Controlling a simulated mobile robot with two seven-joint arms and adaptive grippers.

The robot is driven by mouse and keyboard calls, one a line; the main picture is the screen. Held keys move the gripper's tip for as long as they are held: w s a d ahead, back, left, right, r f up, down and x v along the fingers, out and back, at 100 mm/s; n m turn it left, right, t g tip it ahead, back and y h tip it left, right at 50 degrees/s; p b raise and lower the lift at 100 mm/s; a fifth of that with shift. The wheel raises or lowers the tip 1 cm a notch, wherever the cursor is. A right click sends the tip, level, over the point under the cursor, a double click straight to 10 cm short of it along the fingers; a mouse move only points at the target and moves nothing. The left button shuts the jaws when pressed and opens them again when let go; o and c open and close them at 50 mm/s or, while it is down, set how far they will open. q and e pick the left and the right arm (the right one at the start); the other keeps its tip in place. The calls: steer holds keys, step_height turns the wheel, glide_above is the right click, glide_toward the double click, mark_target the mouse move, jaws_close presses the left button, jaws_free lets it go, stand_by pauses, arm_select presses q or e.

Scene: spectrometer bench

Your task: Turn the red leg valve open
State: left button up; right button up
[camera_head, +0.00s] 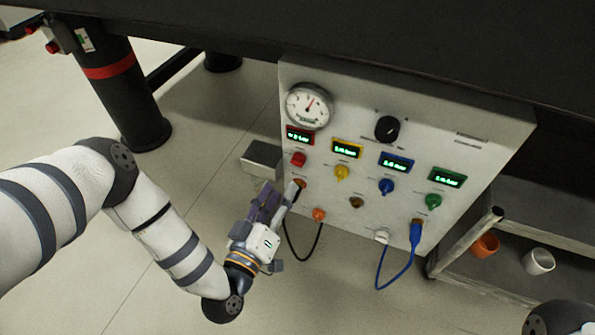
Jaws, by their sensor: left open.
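A white control panel (440,215) hangs under the dark table. A red knob (298,159) sits at its left, under a red-framed display (299,136). Yellow (342,172), blue (386,186) and green (433,201) knobs follow to the right, each under a display of its colour. My left gripper (284,195) is open in front of the panel's lower left, below the red knob and apart from it in the picture. Its fingers partly cover the ports there; whether they touch the panel cannot be told. My right gripper is out of view.
A round gauge (309,106) and a black dial (387,128) sit above the displays. A black cable (306,258) and a blue cable (413,258) hang below. A red-banded table leg (108,68) stands left; a shelf with cups (538,261) stands right.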

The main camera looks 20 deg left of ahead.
mark_target(296, 165)
arm_select(q)
steer(key=w+b, duration=0.1)
steer(key=w, duration=0.2)
steer(key=w+b, duration=0.1)
steer(key=w, duration=0.3)
steer(key=shift+w+d+f, duration=0.15)
steer(key=shift+w+f, duration=0.05)
steer(key=shift+w, duration=0.05)
steer(key=shift+w+r, duration=0.1)
steer(key=shift+w, duration=0.45)
jaws_close()
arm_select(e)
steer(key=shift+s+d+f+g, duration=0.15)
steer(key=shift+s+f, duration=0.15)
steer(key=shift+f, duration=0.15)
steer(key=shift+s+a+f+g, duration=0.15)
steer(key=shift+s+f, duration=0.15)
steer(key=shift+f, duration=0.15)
